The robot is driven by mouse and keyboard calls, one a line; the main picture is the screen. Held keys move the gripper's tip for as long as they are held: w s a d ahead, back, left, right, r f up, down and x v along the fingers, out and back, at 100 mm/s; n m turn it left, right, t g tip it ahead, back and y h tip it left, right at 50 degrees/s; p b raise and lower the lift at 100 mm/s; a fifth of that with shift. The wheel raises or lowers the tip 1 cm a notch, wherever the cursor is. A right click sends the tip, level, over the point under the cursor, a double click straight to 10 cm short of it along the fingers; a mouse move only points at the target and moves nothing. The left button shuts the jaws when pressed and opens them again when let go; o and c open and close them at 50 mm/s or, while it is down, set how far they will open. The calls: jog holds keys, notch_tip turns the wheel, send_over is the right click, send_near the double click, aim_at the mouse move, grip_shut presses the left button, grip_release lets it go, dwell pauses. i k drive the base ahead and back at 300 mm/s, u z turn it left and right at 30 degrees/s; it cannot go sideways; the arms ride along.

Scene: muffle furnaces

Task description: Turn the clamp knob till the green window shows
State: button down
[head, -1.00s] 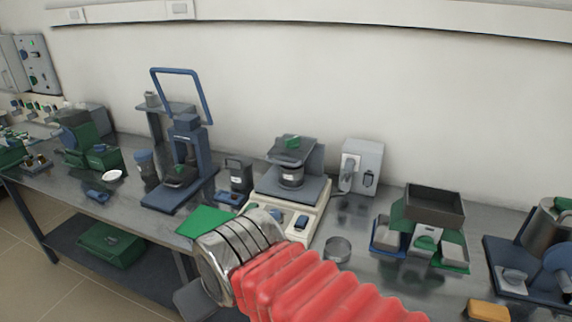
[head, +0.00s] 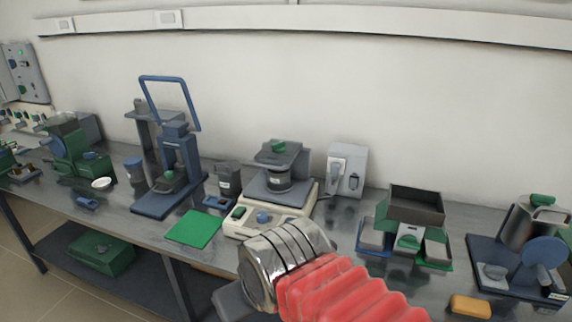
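A machine with a cream base (head: 245,222) stands mid-bench, with a grey cup (head: 278,182) under a dark top plate. A green knob-like part (head: 277,146) sits on that plate, and a blue knob (head: 263,217) is on the base front. I cannot tell which is the clamp knob, and no green window can be made out. My gripper (head: 233,302) is low in the picture, in front of the bench and left of my silver wrist. It is a partly hidden grey shape, apart from the machine; its fingers cannot be made out.
A green mat (head: 193,229) lies left of the machine, beside a blue press (head: 172,165) with a tall handle. A grey box (head: 347,168) stands behind right. A dark tray unit (head: 416,205), an orange block (head: 471,306) and a blue-framed device (head: 545,255) are farther right.

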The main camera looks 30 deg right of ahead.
aim_at(278, 148)
jog(key=z, duration=1.85)
jog(key=k, duration=0.7)
jog(key=u, duration=0.9)
jog(key=i, duration=1)
